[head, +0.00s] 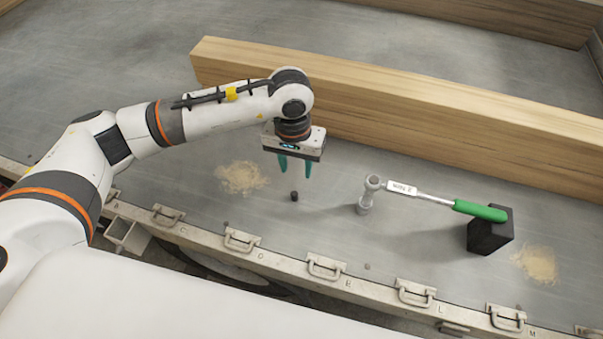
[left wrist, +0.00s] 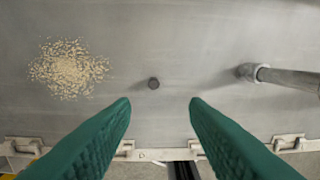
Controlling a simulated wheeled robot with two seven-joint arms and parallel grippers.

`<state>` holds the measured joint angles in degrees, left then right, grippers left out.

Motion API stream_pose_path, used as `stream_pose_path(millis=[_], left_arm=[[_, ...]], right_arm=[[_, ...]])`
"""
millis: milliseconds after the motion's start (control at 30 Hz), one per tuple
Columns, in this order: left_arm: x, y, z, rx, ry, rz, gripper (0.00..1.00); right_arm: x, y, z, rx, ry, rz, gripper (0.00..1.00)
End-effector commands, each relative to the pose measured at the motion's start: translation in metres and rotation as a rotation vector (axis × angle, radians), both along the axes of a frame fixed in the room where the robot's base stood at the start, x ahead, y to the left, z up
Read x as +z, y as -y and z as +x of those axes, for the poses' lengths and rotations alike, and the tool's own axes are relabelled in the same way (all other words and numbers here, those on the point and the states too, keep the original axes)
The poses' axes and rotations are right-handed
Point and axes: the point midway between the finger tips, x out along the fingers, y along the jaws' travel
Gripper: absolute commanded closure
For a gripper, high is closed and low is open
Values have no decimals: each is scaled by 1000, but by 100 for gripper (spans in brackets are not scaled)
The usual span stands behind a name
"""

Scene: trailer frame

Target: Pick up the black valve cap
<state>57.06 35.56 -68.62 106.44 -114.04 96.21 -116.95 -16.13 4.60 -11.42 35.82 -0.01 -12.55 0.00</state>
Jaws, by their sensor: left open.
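The black valve cap (head: 294,196) is a small dark cylinder standing on the grey metal trailer bed (head: 330,240). In the left wrist view the cap (left wrist: 153,83) lies beyond the fingertips, roughly in line with the gap between them. My left gripper (head: 295,172) has green fingers and points down above the bed, close to the cap. It is open and empty, and its fingers (left wrist: 160,104) are apart with nothing between them. My right gripper is not in view.
A wrench with a green handle (head: 481,210) spans from a metal fitting (head: 366,197) to a black block (head: 489,232) on the right. Sawdust piles (head: 242,177) lie nearby. A long wooden beam (head: 420,105) runs behind. Latches (head: 326,267) line the front edge.

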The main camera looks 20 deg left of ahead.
Motion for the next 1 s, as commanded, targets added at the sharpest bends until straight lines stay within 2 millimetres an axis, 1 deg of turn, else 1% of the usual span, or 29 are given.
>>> stream_pose_path(millis=[33,67,133,167,333,433,533,633,700,800,900,1000], left_arm=[[-1,-6,2,-8,4,27,59],[-4,-8,2,-10,4,35,59],[-12,-9,2,-12,2,42,59],[-18,-9,1,-13,1,42,59],[-48,-8,1,-11,1,38,59],[-60,-8,2,-10,3,36,59],[-66,-7,1,-10,4,36,59],[-74,-7,1,-10,3,34,59],[-84,-7,1,-10,0,36,59],[-100,-5,1,-11,0,35,59],[-113,-6,2,-9,2,35,59],[-119,-6,2,-11,4,34,59]], right_arm=[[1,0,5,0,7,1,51],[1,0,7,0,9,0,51],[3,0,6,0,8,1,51],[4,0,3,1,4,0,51],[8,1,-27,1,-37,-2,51],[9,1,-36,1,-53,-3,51],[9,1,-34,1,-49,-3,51],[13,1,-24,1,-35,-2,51],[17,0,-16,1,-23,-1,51],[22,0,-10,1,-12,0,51],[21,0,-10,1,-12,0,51],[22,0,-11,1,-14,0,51]])
